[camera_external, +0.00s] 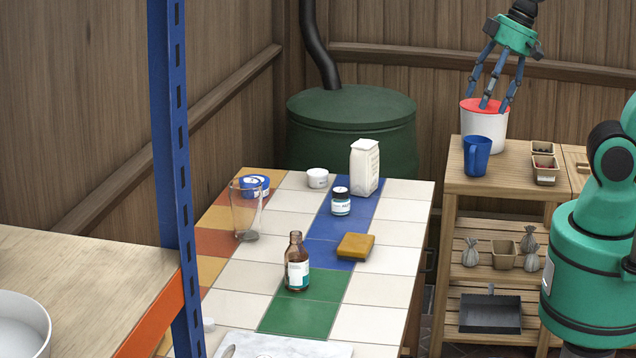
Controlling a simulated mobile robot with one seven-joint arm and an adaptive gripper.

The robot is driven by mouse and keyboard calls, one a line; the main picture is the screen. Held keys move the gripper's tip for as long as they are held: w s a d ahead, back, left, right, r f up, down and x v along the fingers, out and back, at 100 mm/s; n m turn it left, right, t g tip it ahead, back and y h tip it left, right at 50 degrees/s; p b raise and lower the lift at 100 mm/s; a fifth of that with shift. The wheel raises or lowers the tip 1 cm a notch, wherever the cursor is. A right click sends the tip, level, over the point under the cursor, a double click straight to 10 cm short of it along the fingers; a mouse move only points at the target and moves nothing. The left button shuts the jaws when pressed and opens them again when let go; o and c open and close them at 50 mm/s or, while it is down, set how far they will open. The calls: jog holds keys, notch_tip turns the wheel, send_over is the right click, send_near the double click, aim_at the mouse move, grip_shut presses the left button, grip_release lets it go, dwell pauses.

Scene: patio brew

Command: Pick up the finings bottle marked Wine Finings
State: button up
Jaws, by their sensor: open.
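A brown glass bottle (297,264) with a pale label stands upright on the tiled table, by the green tiles.
The tiled table (400,228) also holds a clear glass (246,212), a white carton (364,168), a white tub (318,178), blue-labelled tins (255,184) and a yellow sponge-like block (356,246). A blue mug (477,156) stands on the wooden shelf unit. A blue post (172,150) rises at left.

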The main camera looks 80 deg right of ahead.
jog(key=w+a+f+m+g+y+p, duration=0.1)
jog(key=w+a+f+m+y, duration=0.25)
jog(key=w, duration=0.25)
jog(key=w+a+f+m+g+y+p, duration=0.1)
jog(key=w+a+f+m+y, duration=0.15)
jog(key=w+f, duration=0.3)
jog(key=w+a+f+m+g+y+p, duration=0.1)
jog(key=w+a+f+m+y, duration=0.1)
jog(key=w+f+m, duration=0.35)
jog(key=w+d+f+m+t+y+p, duration=0.1)
jog(key=w+d+f+m+t, duration=0.1)
jog(key=w+f+m, duration=0.3)
jog(key=w+d+f+m+t+y+p, duration=0.1)
jog(key=w+d+f+m+t, duration=0.2)
jog(key=w+f+m, duration=0.3)
jog(key=w+f, duration=0.3)
jog(key=f, duration=0.3)
jog(key=shift+w+f+y, duration=0.2)
jog(key=shift+w+y, duration=0.1)
jog(key=shift+w, duration=0.1)
jog(key=shift+a, duration=0.15)
jog(key=shift+b+x, duration=0.85)
jog(key=shift+x, duration=3.4)
jog(key=shift+w, duration=0.1)
